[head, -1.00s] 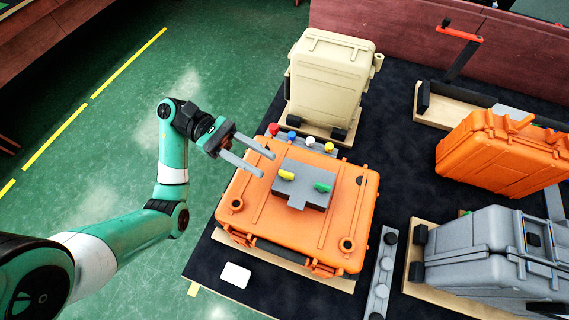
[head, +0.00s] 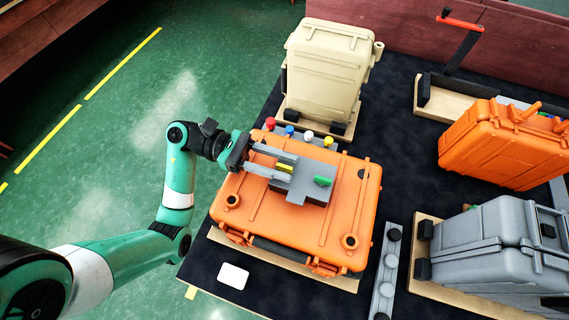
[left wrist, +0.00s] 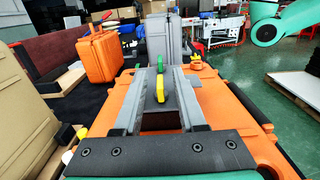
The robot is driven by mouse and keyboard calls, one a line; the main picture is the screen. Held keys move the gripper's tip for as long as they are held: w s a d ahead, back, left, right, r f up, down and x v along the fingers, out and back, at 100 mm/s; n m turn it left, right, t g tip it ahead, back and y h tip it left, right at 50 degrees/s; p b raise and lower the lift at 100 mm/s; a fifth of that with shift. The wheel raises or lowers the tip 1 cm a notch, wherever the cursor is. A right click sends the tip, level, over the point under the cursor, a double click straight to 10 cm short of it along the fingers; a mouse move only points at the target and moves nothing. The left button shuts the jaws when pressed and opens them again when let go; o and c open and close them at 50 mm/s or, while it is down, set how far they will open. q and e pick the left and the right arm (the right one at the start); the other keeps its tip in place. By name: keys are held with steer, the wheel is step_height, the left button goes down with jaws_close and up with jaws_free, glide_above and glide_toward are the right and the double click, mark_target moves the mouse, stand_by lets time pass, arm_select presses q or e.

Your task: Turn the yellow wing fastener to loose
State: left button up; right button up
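The yellow wing fastener (head: 284,168) sits on a grey block (head: 311,186) on top of an orange case (head: 290,225). A green wing fastener (head: 322,181) stands beside it on the same block. My left gripper (head: 293,167) is open, with its two fingers reaching over the block on either side of the yellow fastener. In the left wrist view the yellow fastener (left wrist: 160,89) stands between the open fingers, with a gap to each, and the green fastener (left wrist: 160,64) is behind it. My right gripper is not in view.
Red, blue, white and yellow knobs (head: 308,136) line the far edge of the orange case. A beige case (head: 328,75) stands behind it. Another orange case (head: 500,150) and a grey case (head: 490,245) stand to the right. A white card (head: 233,276) lies in front.

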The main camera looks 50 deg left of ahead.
arm_select(q)
steer(key=shift+w+d, duration=0.2)
steer(key=shift+d, duration=0.1)
steer(key=shift+c, duration=0.2)
jaws_close()
